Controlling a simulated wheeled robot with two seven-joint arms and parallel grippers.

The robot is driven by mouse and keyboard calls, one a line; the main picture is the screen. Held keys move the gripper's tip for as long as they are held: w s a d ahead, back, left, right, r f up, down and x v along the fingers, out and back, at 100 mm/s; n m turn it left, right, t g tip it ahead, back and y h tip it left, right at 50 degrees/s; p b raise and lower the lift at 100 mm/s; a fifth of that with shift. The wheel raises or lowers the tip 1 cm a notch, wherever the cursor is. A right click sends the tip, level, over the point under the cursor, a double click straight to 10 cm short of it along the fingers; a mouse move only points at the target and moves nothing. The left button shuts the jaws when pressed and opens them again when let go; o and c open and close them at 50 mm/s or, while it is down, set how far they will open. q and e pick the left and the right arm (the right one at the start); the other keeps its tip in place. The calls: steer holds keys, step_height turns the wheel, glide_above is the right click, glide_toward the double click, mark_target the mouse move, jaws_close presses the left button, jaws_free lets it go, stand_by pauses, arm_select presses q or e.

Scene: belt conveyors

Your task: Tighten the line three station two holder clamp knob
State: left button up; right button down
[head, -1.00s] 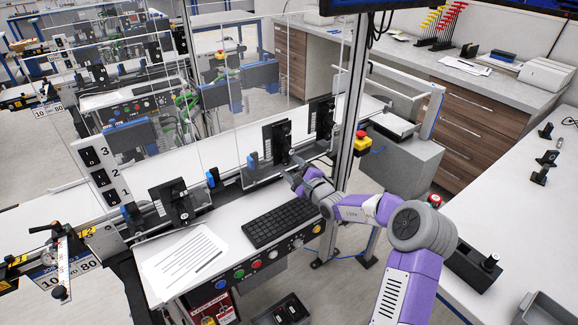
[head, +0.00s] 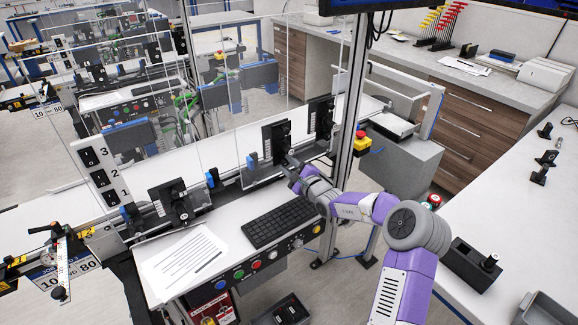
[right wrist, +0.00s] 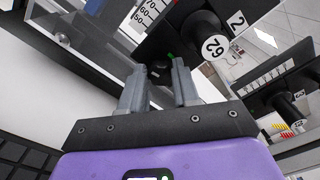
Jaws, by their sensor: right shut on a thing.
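The station two holder (head: 276,138) is a dark upright plate on the conveyor rail in the head view. In the right wrist view its black plate (right wrist: 180,18) carries a "2" label, a scale and a large black knob with a numbered white end (right wrist: 214,46). A small dark clamp knob (right wrist: 159,71) sits low on the holder, with a green mark beside it. My right gripper (right wrist: 160,82) has its grey fingers on either side of this small knob and is shut on it. In the head view the right gripper (head: 288,164) hides the knob. My left gripper is not in view.
A neighbouring holder (head: 320,117) stands to the right on the same rail, and another (head: 171,202) to the left. A keyboard (head: 281,222) lies in front. A metal post (head: 351,100) with a yellow-and-red stop button (head: 362,143) stands close right of my arm.

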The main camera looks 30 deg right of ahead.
steer(key=m+p, duration=0.2)
steer(key=m, duration=0.3)
steer(key=shift+r, duration=0.2)
steer(key=m+p, duration=0.3)
steer(key=m, duration=0.2)
steer(key=m+p, duration=0.3)
steer(key=m, duration=0.2)
steer(key=m+p, duration=0.3)
steer(key=m, duration=0.1)
steer(key=shift+d+f+m, duration=0.1)
steer(key=shift+d+m, duration=0.2)
steer(key=shift+m, duration=0.1)
stand_by(0.3)
steer(key=c, duration=0.8)
jaws_free()
steer(key=shift+s+f, duration=0.1)
